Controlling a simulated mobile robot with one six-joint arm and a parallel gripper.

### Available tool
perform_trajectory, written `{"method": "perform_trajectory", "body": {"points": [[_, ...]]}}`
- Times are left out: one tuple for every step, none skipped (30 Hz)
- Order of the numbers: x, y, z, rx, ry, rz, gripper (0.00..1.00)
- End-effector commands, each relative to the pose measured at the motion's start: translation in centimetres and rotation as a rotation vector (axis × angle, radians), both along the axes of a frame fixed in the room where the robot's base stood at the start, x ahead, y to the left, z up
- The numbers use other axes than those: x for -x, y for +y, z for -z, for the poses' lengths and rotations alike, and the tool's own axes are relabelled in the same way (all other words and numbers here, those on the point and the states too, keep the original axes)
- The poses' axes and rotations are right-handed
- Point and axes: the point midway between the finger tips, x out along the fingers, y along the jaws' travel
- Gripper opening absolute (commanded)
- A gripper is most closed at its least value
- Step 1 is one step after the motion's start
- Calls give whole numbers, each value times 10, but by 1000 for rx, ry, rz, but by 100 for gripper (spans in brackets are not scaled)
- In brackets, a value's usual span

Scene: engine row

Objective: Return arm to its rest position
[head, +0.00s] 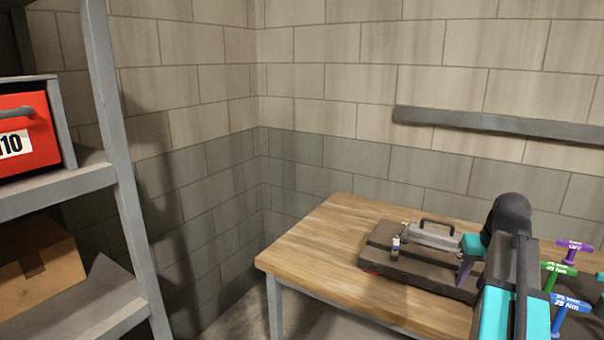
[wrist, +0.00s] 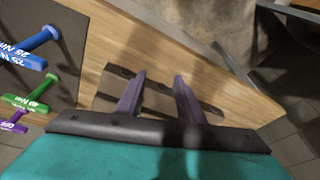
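My gripper (wrist: 160,78) shows in the wrist view with its two purple-grey fingers apart and nothing visible between them. In the head view my teal and black arm comes in at the lower right, and a purple finger (head: 464,270) shows close to the right part of a dark base (head: 415,270) on the bench. I cannot tell whether the finger touches it. The arm hides part of the bench and of that base.
The wooden bench (head: 325,235) has clear room at its left. A grey part with a handle (head: 430,236) sits on the dark base. Purple (head: 573,246), green (head: 560,268) and blue (head: 570,304) T-handled tools stand right of my arm. A shelf (head: 60,190) at left holds a red drawer (head: 35,155).

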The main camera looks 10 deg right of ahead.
Motion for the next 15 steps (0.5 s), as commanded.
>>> {"method": "perform_trajectory", "body": {"points": [[-6, 11, 17, -15, 19, -20, 35], [-9, 17, 27, -23, 30, -29, 35], [-12, 25, 38, -33, 45, -43, 35], [-14, 30, 47, -41, 55, -52, 35], [-16, 36, 56, -49, 66, -62, 35], [-19, 44, 68, -58, 81, -74, 35], [-21, 50, 76, -65, 92, -84, 35], [-22, 56, 85, -72, 102, -93, 35], [-24, 64, 97, -81, 117, -105, 35], [-25, 69, 105, -87, 127, -114, 35], [-26, 75, 114, -94, 138, -123, 35], [-27, 83, 125, -101, 152, -135, 35], [-27, 89, 134, -107, 164, -143, 35], [-28, 95, 142, -113, 174, -152, 35], [-28, 103, 153, -120, 189, -164, 35]]}}
